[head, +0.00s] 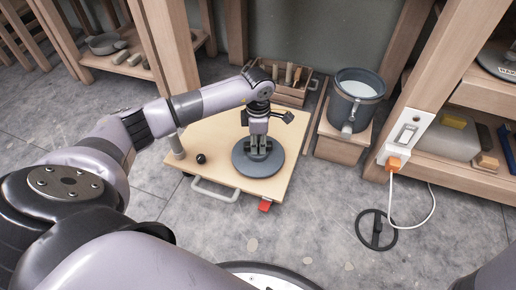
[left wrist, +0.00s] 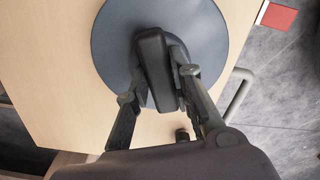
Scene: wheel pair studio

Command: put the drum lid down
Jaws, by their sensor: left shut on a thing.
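The drum lid is a round grey-blue disc (head: 243,166) with a dark bar handle, at the wooden top (head: 215,158) of a low cart. My left gripper (head: 259,150) points down with its fingers shut on the handle. In the left wrist view the lid (left wrist: 108,40) lies beyond the fingers, and the handle (left wrist: 153,60) sits between the fingertips of the left gripper (left wrist: 160,80). I cannot tell whether the lid touches the wooden top or hangs just above it. My right gripper is not in view.
The cart top has a black knob (head: 201,158), a push handle (head: 214,190) and a red tab (head: 265,206). A grey bucket (head: 346,110) with pale contents stands on a wooden block behind right. A crate (head: 290,92) stands behind. A dark ring (head: 376,229) lies on the floor near a white cable.

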